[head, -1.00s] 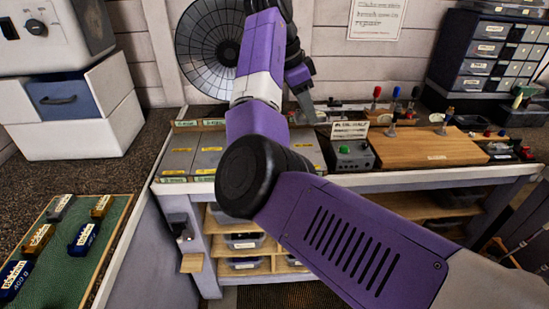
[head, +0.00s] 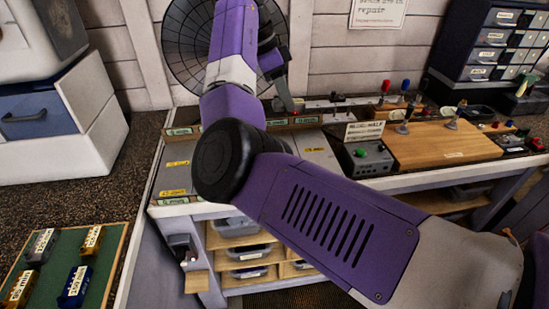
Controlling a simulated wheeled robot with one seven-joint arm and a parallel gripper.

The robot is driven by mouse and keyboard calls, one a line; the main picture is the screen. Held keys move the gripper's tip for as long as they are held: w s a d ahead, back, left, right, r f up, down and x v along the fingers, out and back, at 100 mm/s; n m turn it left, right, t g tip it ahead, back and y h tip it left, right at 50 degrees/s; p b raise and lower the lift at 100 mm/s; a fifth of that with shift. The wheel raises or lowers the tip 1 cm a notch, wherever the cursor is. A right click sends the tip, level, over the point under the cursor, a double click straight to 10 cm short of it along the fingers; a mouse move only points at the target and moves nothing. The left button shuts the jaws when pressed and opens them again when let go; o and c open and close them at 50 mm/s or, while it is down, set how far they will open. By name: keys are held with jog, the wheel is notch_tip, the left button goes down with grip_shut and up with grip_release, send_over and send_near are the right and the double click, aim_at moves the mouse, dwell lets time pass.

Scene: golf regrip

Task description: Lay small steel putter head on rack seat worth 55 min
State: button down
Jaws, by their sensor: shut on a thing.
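My gripper (head: 284,100) points down over the back of the bench, beyond my raised forearm. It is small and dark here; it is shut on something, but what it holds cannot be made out. The label writing is too small to read surely. My arm hides the middle of these seats. No putter head can be clearly picked out.
A green tray (head: 62,262) at lower left holds grey, brass and blue labelled blocks. A grey box with a green button (head: 366,157) and a wooden board (head: 440,143) with small tools stand right of the seats. A wire fan (head: 185,45) is behind.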

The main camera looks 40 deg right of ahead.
notch_tip(320, 180, down, 20)
jog(key=shift+w+r+p, duration=0.1)
jog(key=shift+p, duration=0.75)
jog(key=c, duration=1.1)
grip_release()
jog(key=shift+o, duration=0.2)
jog(key=b+v, duration=0.2)
jog(key=v, duration=1)
jog(key=shift+b, duration=0.35)
